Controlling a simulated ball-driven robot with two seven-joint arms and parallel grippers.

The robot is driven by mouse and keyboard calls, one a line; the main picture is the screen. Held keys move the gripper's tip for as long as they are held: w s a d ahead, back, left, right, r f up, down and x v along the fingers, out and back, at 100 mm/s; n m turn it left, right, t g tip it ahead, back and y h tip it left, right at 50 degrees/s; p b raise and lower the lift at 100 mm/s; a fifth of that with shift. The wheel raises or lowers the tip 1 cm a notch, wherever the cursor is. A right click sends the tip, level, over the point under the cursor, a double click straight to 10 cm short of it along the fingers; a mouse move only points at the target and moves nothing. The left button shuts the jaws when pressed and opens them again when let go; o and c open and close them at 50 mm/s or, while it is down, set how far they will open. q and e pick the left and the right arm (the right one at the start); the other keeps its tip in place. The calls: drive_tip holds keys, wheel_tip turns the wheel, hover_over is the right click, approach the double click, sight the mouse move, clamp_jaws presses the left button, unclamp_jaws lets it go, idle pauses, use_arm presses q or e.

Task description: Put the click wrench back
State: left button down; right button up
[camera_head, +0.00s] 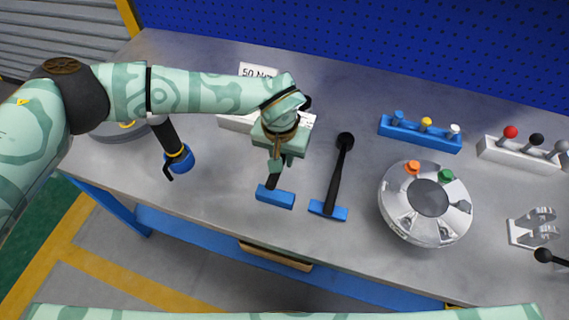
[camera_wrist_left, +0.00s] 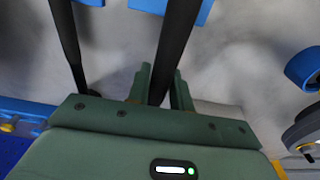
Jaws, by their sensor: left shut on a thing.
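My left gripper (camera_head: 276,168) is shut on a black-shafted tool, which I take as the click wrench (camera_wrist_left: 178,38). Its shaft runs between the two green fingers in the left wrist view. A blue crossbar (camera_head: 275,197) shows at its near end; I cannot tell whether it belongs to the tool or is a rest under it. The gripper hides most of the tool in the head view. A similar black tool (camera_head: 338,170) lies just right, with a round black head and a blue crossbar (camera_head: 328,211). A white block (camera_head: 234,123) is partly hidden behind my gripper, near a "50 Nm" sign (camera_head: 257,70).
A round metal flanged shell (camera_head: 398,219) with orange and green pieces stands at right. Blue (camera_head: 420,136) and white (camera_head: 515,157) racks hold coloured knobs behind it. A grey bracket (camera_head: 522,235) stands far right. A blue-and-black tool (camera_head: 180,160) stands at left.

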use_arm(q)
drive_tip(key=shift+w+d+f, duration=0.1)
drive_tip(key=shift+d+f, duration=0.1)
wheel_tip(320, 180, down, 3)
drive_tip(key=shift+w+d+f+b, duration=0.1)
drive_tip(key=shift+f+b, duration=0.05)
drive_tip(key=shift+b, duration=0.25)
drive_tip(key=c, duration=1.3)
unclamp_jaws()
drive_tip(key=shift+f, duration=0.1)
drive_tip(key=shift+o, duration=0.2)
